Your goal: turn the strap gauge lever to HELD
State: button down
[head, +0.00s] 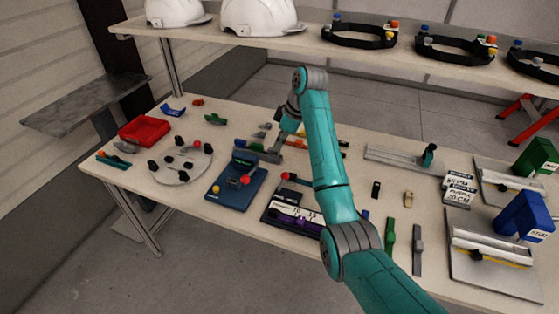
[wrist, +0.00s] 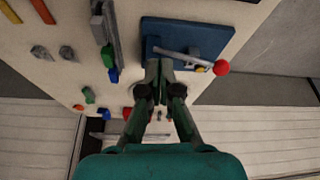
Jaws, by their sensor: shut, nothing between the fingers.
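A blue base plate (head: 222,196) on the bench carries a grey lever with a red ball knob (head: 246,180); I take it for the strap gauge, though no HELD mark is readable. In the wrist view the grey lever (wrist: 182,55) slants across the blue plate (wrist: 208,37), its red knob (wrist: 221,67) near the right edge. My gripper (wrist: 159,68) is shut and empty, its tips over the plate's edge, left of the knob and close to the lever's left end. Contact cannot be told. In the head view my gripper (head: 262,154) is low beside the plate, partly hidden.
A round grey disc (head: 178,172) with black knobs and a red tray (head: 145,131) lie left. A dark board with a number scale (head: 283,214) and another red knob (head: 285,176) lie right. Helmets (head: 260,16) and black headbands (head: 357,38) stand on the shelf behind.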

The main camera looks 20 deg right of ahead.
aim_at(282, 182)
jog(key=x, duration=0.9)
jog(key=shift+a+f, duration=0.15)
jog(key=shift+f, duration=0.2)
jog(key=shift+s+d+f, duration=0.25)
jog(key=shift+d, duration=0.3)
jog(key=shift+s+d+f, duration=0.25)
jog(key=shift+d, duration=0.35)
jog(key=shift+s+d+f, duration=0.3)
jog(key=shift+d+f, duration=0.05)
jog(key=shift+d, duration=0.1)
